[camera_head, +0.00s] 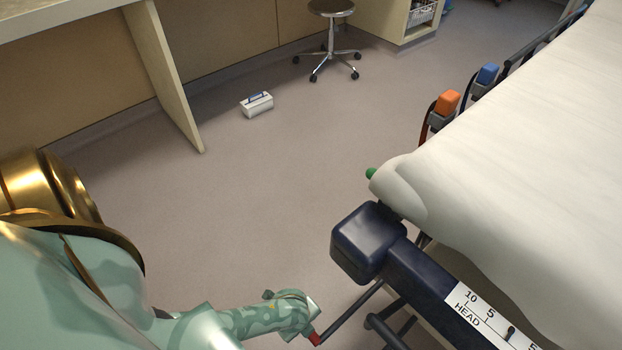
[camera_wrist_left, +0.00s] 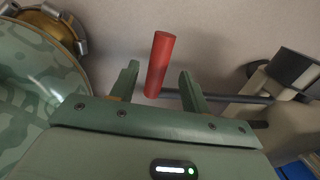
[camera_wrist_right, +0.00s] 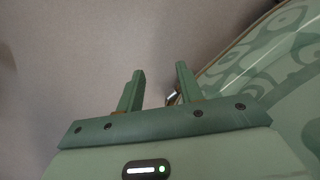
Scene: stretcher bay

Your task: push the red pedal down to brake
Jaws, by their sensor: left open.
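The red pedal (camera_wrist_left: 159,62) is a short red cylinder on the end of a dark bar. In the left wrist view it shows between the two fingers of my left gripper (camera_wrist_left: 158,78), with a gap on both sides. In the head view only a small red part of the pedal (camera_head: 314,338) shows at the bottom, beside my left gripper (camera_head: 306,312). My left gripper is open; I cannot tell whether it touches the pedal. My right gripper (camera_wrist_right: 160,72) is open and empty in the right wrist view, above bare floor.
The stretcher (camera_head: 520,130), with a white mattress and a dark blue end bumper (camera_head: 366,242), fills the right side. Orange (camera_head: 447,102) and blue (camera_head: 487,74) handles line its rail. A white box (camera_head: 257,104) and a wheeled stool (camera_head: 330,8) stand farther off; open floor lies between.

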